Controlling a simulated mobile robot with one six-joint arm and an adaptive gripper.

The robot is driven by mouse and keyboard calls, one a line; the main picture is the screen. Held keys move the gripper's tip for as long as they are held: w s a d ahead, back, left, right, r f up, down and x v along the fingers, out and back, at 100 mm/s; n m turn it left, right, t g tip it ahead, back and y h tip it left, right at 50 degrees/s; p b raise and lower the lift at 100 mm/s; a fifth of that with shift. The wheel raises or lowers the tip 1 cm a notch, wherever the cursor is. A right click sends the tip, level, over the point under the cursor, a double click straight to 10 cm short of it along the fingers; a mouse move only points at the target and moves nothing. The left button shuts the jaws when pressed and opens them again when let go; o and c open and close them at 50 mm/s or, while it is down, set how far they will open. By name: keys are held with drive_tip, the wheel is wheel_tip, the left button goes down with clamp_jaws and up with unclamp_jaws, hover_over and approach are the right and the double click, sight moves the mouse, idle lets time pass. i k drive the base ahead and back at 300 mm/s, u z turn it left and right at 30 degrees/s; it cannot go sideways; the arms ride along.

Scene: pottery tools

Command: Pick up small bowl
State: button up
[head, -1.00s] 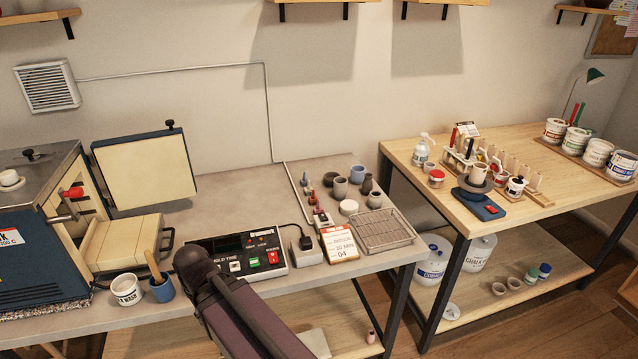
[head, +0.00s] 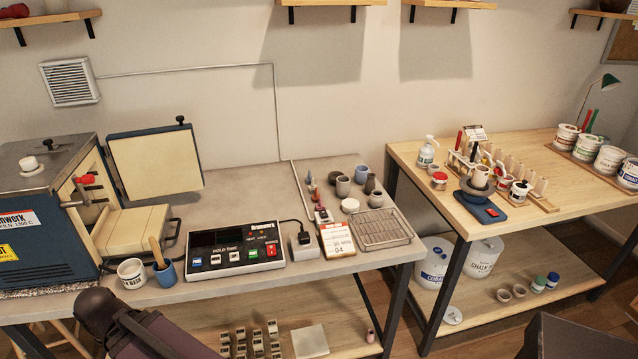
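Two small brownish bowls sit side by side on the lower shelf of the wooden table at right, a left one (head: 503,295) and a right one (head: 519,290). A low white bowl-like vessel (head: 349,206) stands on the grey worktop among small pots, with a grey one (head: 375,200) to its right. I cannot tell which is the task's small bowl. Part of my dark arm shows at the lower left. My gripper's fingers are not in view, and a dark shape cut off at the bottom right is unclear.
The wooden table (head: 545,150) holds a scale (head: 480,206), paint tubs and racks. White buckets (head: 478,262) stand on its lower shelf, left of the bowls.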

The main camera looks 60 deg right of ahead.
sight(332, 175)
drive_tip(key=u, duration=1.1)
drive_tip(key=k, duration=1.2)
drive_tip(key=z, duration=2.05)
